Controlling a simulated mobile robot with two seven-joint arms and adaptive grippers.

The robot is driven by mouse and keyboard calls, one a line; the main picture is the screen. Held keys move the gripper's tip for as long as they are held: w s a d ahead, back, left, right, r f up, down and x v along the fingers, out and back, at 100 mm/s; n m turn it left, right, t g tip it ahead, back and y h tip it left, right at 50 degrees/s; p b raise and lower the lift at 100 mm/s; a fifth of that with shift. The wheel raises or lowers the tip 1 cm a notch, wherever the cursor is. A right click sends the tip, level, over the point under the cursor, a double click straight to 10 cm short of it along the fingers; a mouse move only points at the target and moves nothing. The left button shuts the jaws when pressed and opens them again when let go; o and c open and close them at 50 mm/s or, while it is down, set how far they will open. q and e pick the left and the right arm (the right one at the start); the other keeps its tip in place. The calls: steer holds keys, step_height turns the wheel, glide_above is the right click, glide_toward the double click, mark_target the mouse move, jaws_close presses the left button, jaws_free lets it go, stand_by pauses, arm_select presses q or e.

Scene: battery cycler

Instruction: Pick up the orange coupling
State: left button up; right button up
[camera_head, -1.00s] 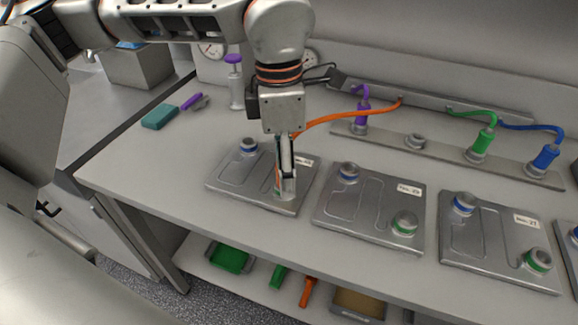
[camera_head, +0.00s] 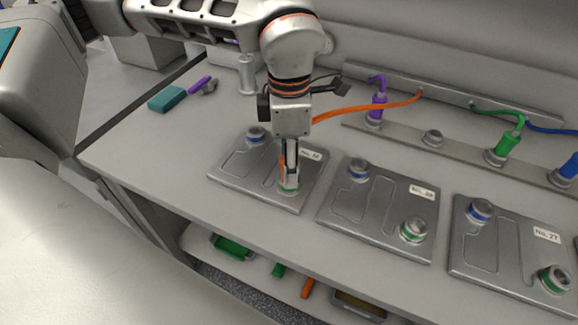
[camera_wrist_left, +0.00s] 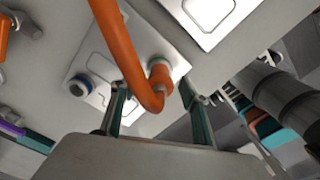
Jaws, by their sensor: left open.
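The orange coupling (camera_wrist_left: 160,74) shows in the left wrist view at the near port of a grey plate, with its thick orange hose (camera_wrist_left: 126,45) bending beside it. My left gripper (camera_head: 289,186) points down at the green-ringed port of the leftmost plate (camera_head: 232,168). In the wrist view its two fingers (camera_wrist_left: 157,112) are apart, one on each side of the coupling and hose. I cannot tell whether they touch it. In the head view the gripper mostly hides the coupling; the orange hose (camera_head: 365,108) runs from there to the back rail. My right gripper is not in view.
More grey plates (camera_head: 335,205) with blue- and green-ringed ports stand to the right. Behind them a rail (camera_head: 465,150) carries purple (camera_head: 377,108), green (camera_head: 505,146) and blue couplings. A teal block (camera_head: 167,99) lies at the left.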

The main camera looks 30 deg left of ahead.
arm_select(q)
steer(key=shift+f, duration=0.65)
jaws_close()
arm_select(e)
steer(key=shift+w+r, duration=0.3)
arm_select(q)
steer(key=shift+w+r, duration=0.1)
steer(key=shift+r, duration=0.05)
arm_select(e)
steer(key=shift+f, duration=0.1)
